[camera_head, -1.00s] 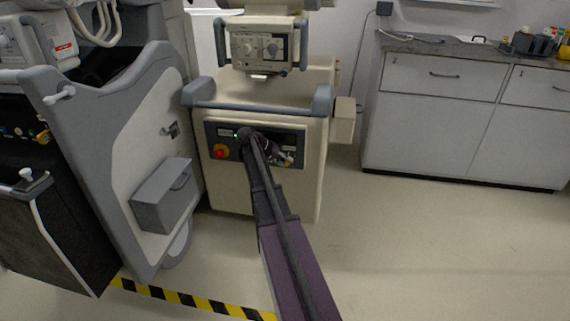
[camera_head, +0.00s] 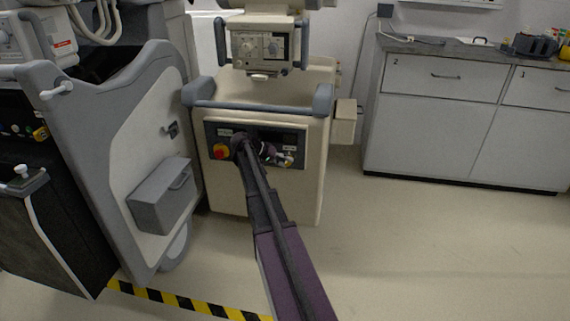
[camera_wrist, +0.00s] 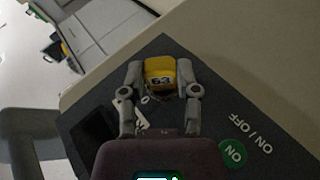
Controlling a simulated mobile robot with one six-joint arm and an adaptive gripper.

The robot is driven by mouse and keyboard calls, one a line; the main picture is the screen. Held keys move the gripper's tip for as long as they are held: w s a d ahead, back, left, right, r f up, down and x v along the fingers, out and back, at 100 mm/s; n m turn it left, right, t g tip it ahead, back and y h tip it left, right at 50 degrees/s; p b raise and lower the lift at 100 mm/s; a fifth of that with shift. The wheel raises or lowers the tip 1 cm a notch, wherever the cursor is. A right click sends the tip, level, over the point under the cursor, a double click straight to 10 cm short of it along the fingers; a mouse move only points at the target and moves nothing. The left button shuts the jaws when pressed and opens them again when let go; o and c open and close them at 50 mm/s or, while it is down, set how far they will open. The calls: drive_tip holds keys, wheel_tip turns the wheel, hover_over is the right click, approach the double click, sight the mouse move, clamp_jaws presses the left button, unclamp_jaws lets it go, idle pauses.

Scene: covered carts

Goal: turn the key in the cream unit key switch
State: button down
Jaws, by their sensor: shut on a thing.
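The cream unit (camera_head: 265,195) stands in the middle of the head view, with a dark control panel (camera_head: 212,132) on its front. My gripper (camera_head: 268,150) is at this panel, partly hidden by my arm. In the wrist view my gripper (camera_wrist: 161,74) is shut on a yellow key head (camera_wrist: 160,66) marked 63, one finger on each side. The panel (camera_wrist: 100,85) appears turned in the wrist view. The key's shaft and the switch slot are hidden, so I cannot tell how far it is turned.
A red knob on yellow (camera_head: 220,151) is left of my arm on the panel. A green ON button (camera_wrist: 233,153) lies beside my gripper in the wrist view. A grey-and-white cart (camera_head: 150,130) stands close on the left. The floor (camera_head: 430,240) at right is clear.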

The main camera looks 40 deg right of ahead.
drive_tip(key=shift+w+f+g+h+b, duration=0.2)
drive_tip(key=shift+g+h+b, duration=0.3)
drive_tip(key=shift+b, duration=0.6)
drive_tip(key=shift+s+r, duration=0.1)
drive_tip(key=shift+f+n+g+h+b, duration=0.25)
drive_tip(key=shift+h+b, duration=0.25)
drive_tip(key=shift+b, duration=0.4)
drive_tip(key=shift+n+g+h+b, duration=0.25)
drive_tip(key=shift+g+h+b, duration=0.3)
drive_tip(key=shift+b, duration=0.6)
drive_tip(key=shift+r, duration=0.1)
drive_tip(key=shift+f+h+b, duration=0.2)
drive_tip(key=shift+h+b, duration=0.25)
drive_tip(key=shift+b, duration=0.45)
drive_tip(key=shift+n+g+h+b, duration=0.4)
drive_tip(key=shift+g+h+b, duration=0.15)
drive_tip(key=shift+b, duration=0.55)
drive_tip(key=shift+r, duration=0.1)
